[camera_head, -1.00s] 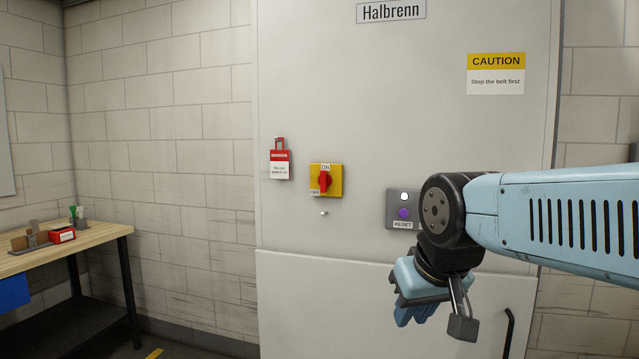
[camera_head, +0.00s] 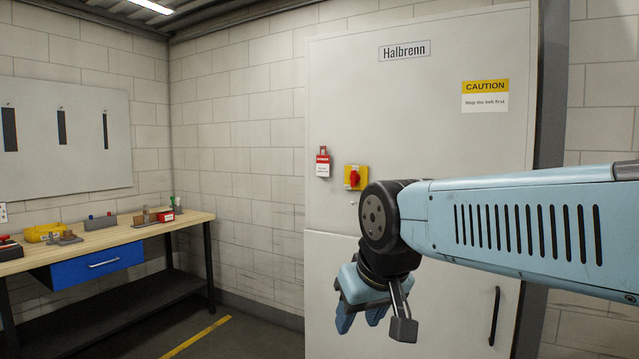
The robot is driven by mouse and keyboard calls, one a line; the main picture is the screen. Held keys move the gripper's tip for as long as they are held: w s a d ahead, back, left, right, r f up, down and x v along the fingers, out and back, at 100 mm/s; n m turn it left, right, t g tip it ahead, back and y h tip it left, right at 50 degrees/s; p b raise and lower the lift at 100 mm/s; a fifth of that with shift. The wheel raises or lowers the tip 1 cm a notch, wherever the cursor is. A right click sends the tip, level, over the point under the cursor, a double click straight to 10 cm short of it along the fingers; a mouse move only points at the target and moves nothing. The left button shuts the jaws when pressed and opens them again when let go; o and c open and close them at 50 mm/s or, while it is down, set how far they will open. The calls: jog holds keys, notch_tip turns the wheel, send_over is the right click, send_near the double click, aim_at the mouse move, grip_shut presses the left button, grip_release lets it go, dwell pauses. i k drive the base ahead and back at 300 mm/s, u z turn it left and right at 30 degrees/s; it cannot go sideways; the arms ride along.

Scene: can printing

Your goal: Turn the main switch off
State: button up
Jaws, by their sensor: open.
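The main switch (camera_head: 355,178) is a red handle on a yellow plate, on the pale cabinet door. It is small here; its handle looks upright, and the plate's lettering is too small to read now. In the earlier frame the handle stood upright under the ON mark. My gripper (camera_head: 360,322) is open, points down and holds nothing that I can see. In the picture it is below the switch, in front of the cabinet and apart from it. My arm hides the reset panel.
A red padlock with a danger tag (camera_head: 322,163) hangs left of the switch. The tall cabinet (camera_head: 460,130) carries a caution sign (camera_head: 485,96) and a black handle (camera_head: 494,316). A workbench (camera_head: 187,222) with small items stands at left. Floor between bench and cabinet looks clear.

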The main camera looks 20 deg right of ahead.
aim_at(354, 178)
jog(key=z, duration=1.1)
jog(key=k, duration=0.1)
jog(key=u, duration=1.75)
jog(key=i, duration=1)
jog(key=z, duration=0.7)
jog(key=i, duration=0.5)
jog(key=z, duration=0.35)
jog(key=k, duration=0.85)
jog(key=z, duration=0.2)
jog(key=i, duration=0.85)
jog(key=u, duration=0.1)
